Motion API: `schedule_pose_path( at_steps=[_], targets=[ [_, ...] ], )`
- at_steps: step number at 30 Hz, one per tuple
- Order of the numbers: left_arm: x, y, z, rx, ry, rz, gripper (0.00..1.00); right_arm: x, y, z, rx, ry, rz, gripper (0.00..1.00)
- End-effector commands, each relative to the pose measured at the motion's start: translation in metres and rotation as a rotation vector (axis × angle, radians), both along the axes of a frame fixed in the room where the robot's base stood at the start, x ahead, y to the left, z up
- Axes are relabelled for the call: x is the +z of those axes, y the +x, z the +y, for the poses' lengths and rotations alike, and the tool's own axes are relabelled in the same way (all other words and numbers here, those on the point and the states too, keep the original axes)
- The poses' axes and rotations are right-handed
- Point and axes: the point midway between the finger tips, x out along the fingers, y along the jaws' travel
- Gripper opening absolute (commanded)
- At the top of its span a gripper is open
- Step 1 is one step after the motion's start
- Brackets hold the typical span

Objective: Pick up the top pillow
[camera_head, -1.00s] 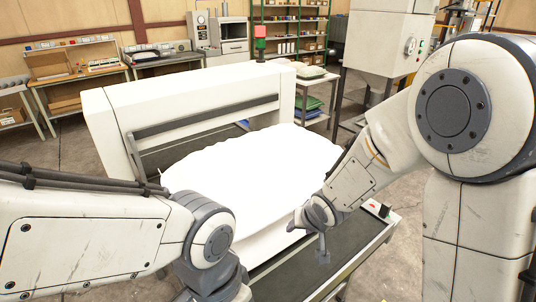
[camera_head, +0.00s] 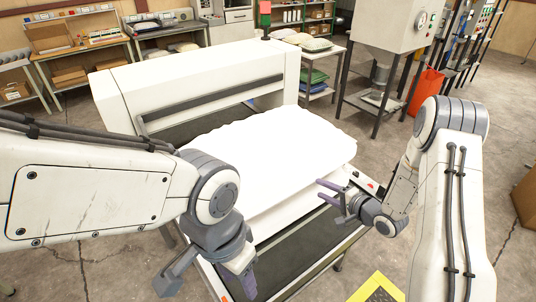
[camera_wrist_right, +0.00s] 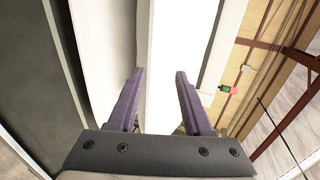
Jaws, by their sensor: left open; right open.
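The white top pillow (camera_head: 270,148) lies flat on a lower white pillow (camera_head: 275,222) on a dark conveyor belt (camera_head: 290,264). My right gripper (camera_head: 322,190) is open and empty at the right edge of the stack, its purple fingers pointing left toward it. In the right wrist view, the open fingers (camera_wrist_right: 158,75) face the white side of the stack, with a vertical seam between lower and top layers. I cannot tell whether they touch it. My left gripper (camera_head: 246,284) is open at the near left of the stack, pointing down, partly cut off by the frame.
A white machine (camera_head: 120,95) with an opening spans the belt behind the pillows. A yellow-edged black panel (camera_head: 378,288) is at the front right.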

Motion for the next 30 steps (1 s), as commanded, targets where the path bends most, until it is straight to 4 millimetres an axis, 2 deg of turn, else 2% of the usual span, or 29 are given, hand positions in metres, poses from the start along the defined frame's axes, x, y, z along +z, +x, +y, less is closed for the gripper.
schedule_pose_path(
  at_steps=[1,11,21,30],
  targets=[
    [-0.009,0.0,0.0,0.001,0.0,0.0,0.5,-0.009,0.004,0.003,0.003,-0.002,-0.001,0.5],
    [-0.037,0.0,0.0,0.002,0.0,0.0,0.5,-0.035,0.028,0.02,0.001,-0.002,-0.002,0.5],
    [-0.043,0.0,0.0,0.001,0.0,0.0,0.5,-0.044,0.056,0.04,0.001,-0.003,-0.001,0.5],
    [-0.045,0.0,0.0,0.001,0.0,0.0,0.5,-0.047,0.065,0.046,-0.001,-0.002,0.0,0.5]
  ],
)
